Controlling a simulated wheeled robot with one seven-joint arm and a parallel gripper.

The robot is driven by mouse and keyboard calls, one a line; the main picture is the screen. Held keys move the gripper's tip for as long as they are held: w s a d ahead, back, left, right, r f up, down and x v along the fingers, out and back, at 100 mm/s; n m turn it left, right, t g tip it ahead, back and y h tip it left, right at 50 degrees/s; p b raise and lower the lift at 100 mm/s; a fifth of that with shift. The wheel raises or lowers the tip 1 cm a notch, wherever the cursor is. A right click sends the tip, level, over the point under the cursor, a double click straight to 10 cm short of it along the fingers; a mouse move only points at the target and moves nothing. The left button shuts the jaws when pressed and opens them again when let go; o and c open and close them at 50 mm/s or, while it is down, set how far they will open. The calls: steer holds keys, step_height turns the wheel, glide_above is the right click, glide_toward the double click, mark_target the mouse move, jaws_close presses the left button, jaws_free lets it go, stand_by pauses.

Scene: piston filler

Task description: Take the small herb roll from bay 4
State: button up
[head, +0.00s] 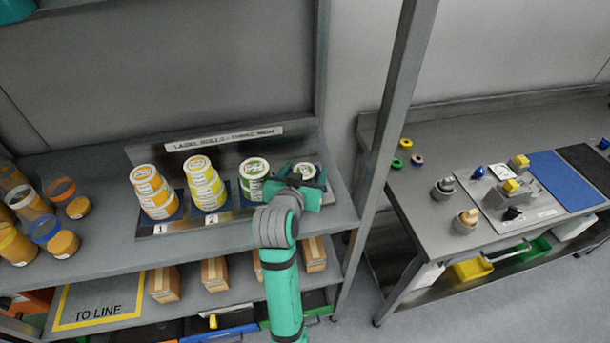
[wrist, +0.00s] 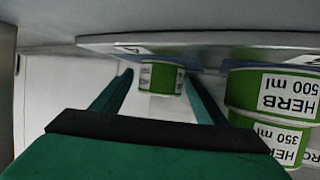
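The small herb roll (wrist: 161,79), white with a green band, shows in the wrist view between or just beyond my fingertips, with gaps on both sides. In the head view the white top of the bay 4 roll (head: 305,170) shows behind my gripper (head: 297,188), which hides most of it. In the wrist view my gripper (wrist: 158,88) is open, one finger on each side of the roll. To the right in that view is a bigger herb stack with rolls marked 500 ml (wrist: 285,92) and 350 ml (wrist: 283,140); it looks like the bay 3 stack (head: 252,172).
Orange rolls (head: 152,190) stand in bay 1 and yellow rolls (head: 205,183) in bay 2. The label-roll sign (head: 222,138) is behind them. A grey shelf post (head: 392,110) rises right of my gripper. Orange and amber containers (head: 30,205) crowd the shelf's left end.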

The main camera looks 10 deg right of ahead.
steer(key=c, duration=1)
steer(key=shift+r, duration=0.1)
